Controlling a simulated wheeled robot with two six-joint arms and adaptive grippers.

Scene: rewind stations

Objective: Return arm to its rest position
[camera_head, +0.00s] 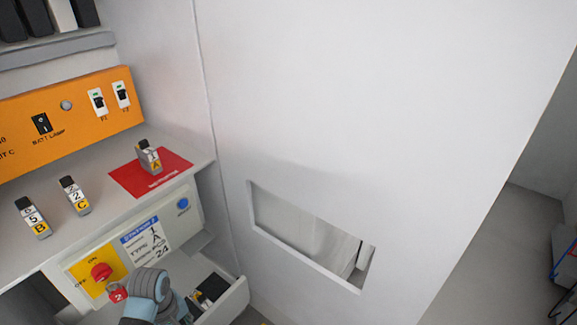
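A grey and light-blue part of one of my arms (150,288) shows at the bottom left, in front of the station's lower panel and beside the open drawer (234,301). Which arm it is cannot be told. No gripper fingers can be made out, so neither gripper is seen, nor whether either holds something. A small red tag or lock marked 2 (118,293) is just left of the arm, below the red rotary knob (101,271) on its yellow plate. Whether the arm touches it is unclear.
Labelled modules B (33,218) and C (74,196) stand on the grey shelf, and module A (149,157) stands on a red mat (178,160). An orange panel (70,108) is behind them. A white wall (380,120) with a rectangular opening stands right. Grey floor (500,250) shows beyond.

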